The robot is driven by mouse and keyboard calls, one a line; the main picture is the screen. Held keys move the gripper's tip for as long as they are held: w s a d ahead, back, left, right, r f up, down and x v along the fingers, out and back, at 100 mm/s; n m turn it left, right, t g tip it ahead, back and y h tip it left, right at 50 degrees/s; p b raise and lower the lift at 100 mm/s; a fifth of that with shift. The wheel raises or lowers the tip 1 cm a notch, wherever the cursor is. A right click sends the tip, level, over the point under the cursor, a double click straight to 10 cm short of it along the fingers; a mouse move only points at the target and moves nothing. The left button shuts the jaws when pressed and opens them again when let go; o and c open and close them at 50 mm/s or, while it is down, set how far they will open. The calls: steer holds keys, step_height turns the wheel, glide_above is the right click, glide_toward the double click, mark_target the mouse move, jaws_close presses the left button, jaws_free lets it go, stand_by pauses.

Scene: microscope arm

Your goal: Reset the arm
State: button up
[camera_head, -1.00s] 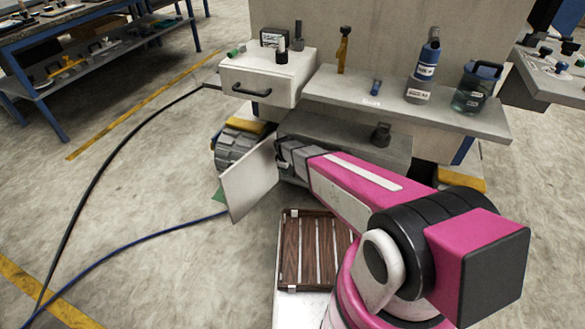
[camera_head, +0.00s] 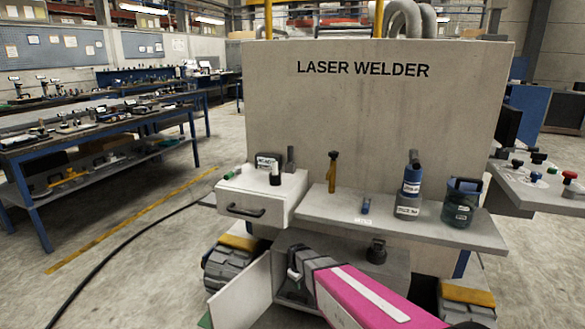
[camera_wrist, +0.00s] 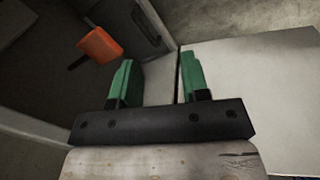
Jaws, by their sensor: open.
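My pink arm (camera_head: 368,298) reaches from the bottom of the head view to the open lower compartment of the laser welder (camera_head: 365,120). Its grey end is beside the white open door (camera_head: 240,292); the fingers are hard to make out there. In the wrist view my gripper (camera_wrist: 158,62) has two green fingers apart with nothing between them. A pale flat panel (camera_wrist: 255,95) lies under and right of the right finger. An orange piece with a dark stem (camera_wrist: 100,44) shows beyond the left finger, apart from it.
A white drawer unit (camera_head: 262,195) and a grey shelf (camera_head: 400,215) with bottles (camera_head: 411,185) stand above the compartment. A dark weight-like object (camera_head: 376,251) sits below the shelf. A cable (camera_head: 120,245) crosses the floor at left. Workbenches (camera_head: 100,135) stand further left.

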steer(key=s+d+r+m+g, duration=0.1)
steer(key=s+d+r+m, duration=0.8)
steer(key=s+d+r, duration=0.6)
step_height(320, 180, up, 2)
steer(key=shift+s+d+r+m+y, duration=0.1)
steer(key=shift+s+d+m+y, duration=0.25)
steer(key=shift+d, duration=0.2)
